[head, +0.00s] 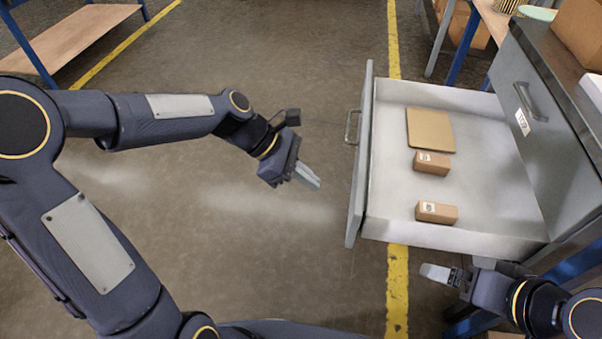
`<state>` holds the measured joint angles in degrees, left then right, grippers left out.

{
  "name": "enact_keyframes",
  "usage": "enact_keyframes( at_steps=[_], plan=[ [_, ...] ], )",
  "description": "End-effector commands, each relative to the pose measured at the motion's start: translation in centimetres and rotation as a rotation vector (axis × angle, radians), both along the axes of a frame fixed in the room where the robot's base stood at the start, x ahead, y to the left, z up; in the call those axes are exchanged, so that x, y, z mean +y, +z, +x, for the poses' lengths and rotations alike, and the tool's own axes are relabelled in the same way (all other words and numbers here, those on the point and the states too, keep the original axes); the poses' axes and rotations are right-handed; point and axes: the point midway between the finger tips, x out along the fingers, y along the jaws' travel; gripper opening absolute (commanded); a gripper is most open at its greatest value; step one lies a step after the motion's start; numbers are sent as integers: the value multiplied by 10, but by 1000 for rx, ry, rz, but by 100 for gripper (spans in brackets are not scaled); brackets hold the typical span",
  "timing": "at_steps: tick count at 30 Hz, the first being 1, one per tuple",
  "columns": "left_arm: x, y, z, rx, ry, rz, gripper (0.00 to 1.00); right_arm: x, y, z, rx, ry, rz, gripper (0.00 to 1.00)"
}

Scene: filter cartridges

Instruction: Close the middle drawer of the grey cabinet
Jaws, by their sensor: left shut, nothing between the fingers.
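The grey cabinet (508,90) stands at the right. One drawer (455,237) is pulled out to the left, with its front panel (362,165) and handle (352,127) facing my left gripper. I cannot tell from this view whether it is the middle one. A flat brown envelope or board (430,130) and two small brown boxes (432,163) lie inside. My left gripper (312,179) is shut and empty, left of the drawer front and apart from it. My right gripper (437,273) is below the drawer's near side; its finger opening is unclear.
Another front with a handle (527,102) is shut beside the open drawer. Boxes (580,32) sit on the cabinet top. A blue-legged table (75,38) stands at the upper left. The floor left of the drawer is clear.

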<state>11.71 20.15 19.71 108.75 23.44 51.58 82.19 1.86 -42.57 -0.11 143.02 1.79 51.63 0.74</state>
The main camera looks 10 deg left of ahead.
Motion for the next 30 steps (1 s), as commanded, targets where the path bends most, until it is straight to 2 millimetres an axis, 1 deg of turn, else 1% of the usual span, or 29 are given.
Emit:
enact_keyframes(
  at_steps=[1, 6, 9, 13, 18, 30],
  plan=[
    [-9, -14, -1, 2, -5, 0, 0, 0, -10, 0, 0, 0, 0, 100],
    [-34, -38, -1, 3, -4, -1, 0, 0, -23, 0, 0, 0, 0, 100],
    [-50, -35, -1, -4, -6, 0, 0, 0, -27, 0, 0, 0, 0, 100],
    [-64, -34, 0, -2, -2, 0, 0, 0, -30, 0, 0, 0, 0, 100],
    [-72, -33, 0, -1, -1, 1, 0, 0, -31, 0, 0, 0, 0, 100],
    [-74, -32, 0, -1, -2, 1, 0, 0, -30, 0, 0, 0, 0, 100]
  ],
)
